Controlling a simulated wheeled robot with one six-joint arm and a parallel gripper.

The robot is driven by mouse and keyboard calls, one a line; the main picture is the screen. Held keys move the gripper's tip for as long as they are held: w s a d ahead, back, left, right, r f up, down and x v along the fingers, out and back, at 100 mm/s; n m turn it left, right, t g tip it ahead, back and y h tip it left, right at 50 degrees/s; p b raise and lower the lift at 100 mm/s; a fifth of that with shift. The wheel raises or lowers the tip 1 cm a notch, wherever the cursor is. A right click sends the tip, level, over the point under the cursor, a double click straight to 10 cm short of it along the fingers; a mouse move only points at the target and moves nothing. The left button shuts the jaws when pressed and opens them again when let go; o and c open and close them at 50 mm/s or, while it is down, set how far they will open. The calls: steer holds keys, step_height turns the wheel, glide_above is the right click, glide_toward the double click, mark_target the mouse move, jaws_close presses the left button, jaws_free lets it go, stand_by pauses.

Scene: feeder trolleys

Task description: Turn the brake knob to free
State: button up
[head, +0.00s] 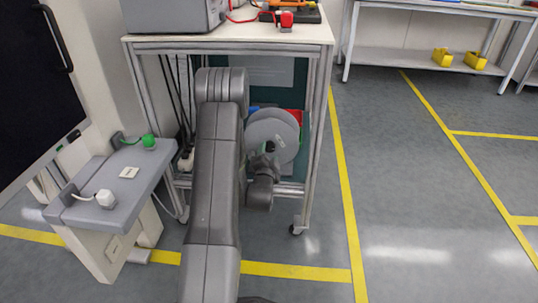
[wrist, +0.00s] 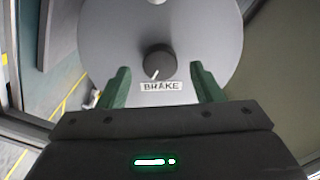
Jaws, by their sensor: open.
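The brake knob (wrist: 158,62) is a dark round knob with a white pointer line on a grey round disc (wrist: 215,40). Its pointer slants toward the lower left, and a white label reading BRAKE (wrist: 161,86) sits just below it. My gripper (wrist: 160,80) is open and empty, with its two green fingers on either side of the label and the knob between and beyond their tips. The fingers do not touch the knob. In the head view the grey disc (head: 272,135) is at the trolley's front, and my arm hides part of it.
The trolley (head: 315,110) has a white top with a grey box (head: 170,14) and a red item (head: 286,20). The floor at right is clear, with yellow lines.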

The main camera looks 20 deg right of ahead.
steer(key=shift+x, duration=1)
steer(key=shift+c, duration=0.2)
steer(key=c, duration=0.9)
steer(key=shift+c, duration=0.2)
